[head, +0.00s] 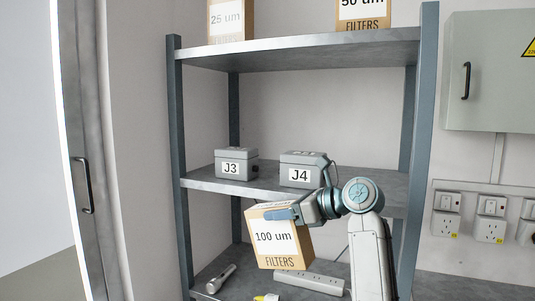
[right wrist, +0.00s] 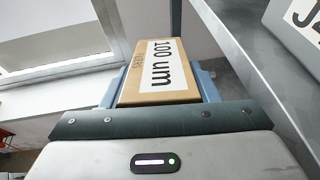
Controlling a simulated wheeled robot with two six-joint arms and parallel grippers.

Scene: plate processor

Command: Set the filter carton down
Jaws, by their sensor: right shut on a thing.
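The filter carton (head: 283,250) is a tan box with a white label reading "100 um FILTERS". My right gripper (head: 285,213) is shut on its upper part and holds it slightly tilted, in front of the shelving unit, between the middle and lower shelves. In the right wrist view the carton (right wrist: 158,75) sits between the two blue-grey fingers of the gripper (right wrist: 160,88). My left gripper is not in view.
The lower shelf (head: 222,292) holds a flashlight (head: 219,279), a power strip (head: 308,281) and a small yellow item (head: 266,298). The middle shelf (head: 225,186) bears grey boxes J3 (head: 236,165) and J4 (head: 301,170). Cartons "25 um" (head: 230,20) and "50 um" (head: 363,14) stand on the top shelf (head: 300,52).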

